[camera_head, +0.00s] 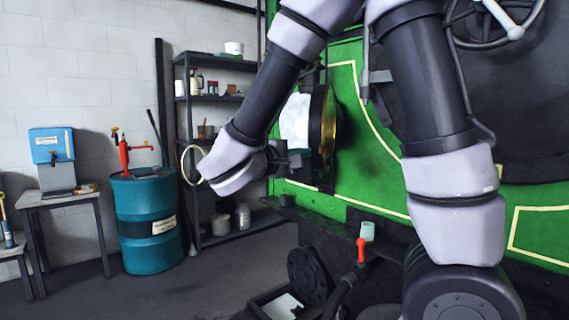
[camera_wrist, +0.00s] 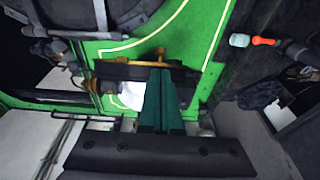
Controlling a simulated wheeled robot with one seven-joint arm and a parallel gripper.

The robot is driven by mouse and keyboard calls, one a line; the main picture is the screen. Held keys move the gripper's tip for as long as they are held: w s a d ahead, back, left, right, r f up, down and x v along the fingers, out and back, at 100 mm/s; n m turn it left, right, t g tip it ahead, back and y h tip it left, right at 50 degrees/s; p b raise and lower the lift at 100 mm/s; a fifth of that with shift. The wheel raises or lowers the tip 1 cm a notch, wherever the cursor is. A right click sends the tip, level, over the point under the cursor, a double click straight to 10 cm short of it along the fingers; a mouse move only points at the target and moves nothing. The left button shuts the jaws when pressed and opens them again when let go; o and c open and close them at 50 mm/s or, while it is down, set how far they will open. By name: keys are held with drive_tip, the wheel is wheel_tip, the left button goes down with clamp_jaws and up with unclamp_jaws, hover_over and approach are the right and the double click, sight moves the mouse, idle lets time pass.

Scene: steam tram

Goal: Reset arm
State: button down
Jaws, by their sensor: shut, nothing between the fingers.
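My arm rises across the right half of the head view and bends down at the left to my gripper (camera_head: 290,160). The gripper is beside the round brass-rimmed lamp (camera_head: 328,135) on the green tram body (camera_head: 370,175); I cannot tell whether they touch. In the wrist view my gripper's two dark green fingers (camera_wrist: 162,100) are together with nothing between them. They point at the brass and dark fitting (camera_wrist: 130,72) with a white face on the tram.
A teal drum (camera_head: 148,225) with a red pump stands at the left, beside shelves (camera_head: 215,100) and a table (camera_head: 65,200). Floor is clear at lower left.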

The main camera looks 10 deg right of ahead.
drive_tip(key=s+d+f+m+g+y, duration=0.3)
drive_tip(key=s+d+g+y, duration=0.1)
drive_tip(key=s+d+g, duration=0.15)
drive_tip(key=s+d+f+m+g+y, duration=0.3)
drive_tip(key=s+d+m+g+y, duration=0.15)
drive_tip(key=s+d, duration=0.25)
drive_tip(key=a+r+m+t+y, duration=0.4)
drive_tip(key=a+r+t+y, duration=0.2)
drive_tip(key=r+y, duration=0.1)
drive_tip(key=shift+r+m, duration=0.2)
drive_tip(key=shift+m, duration=0.15)
drive_tip(key=shift+r, duration=0.15)
idle(0.7)
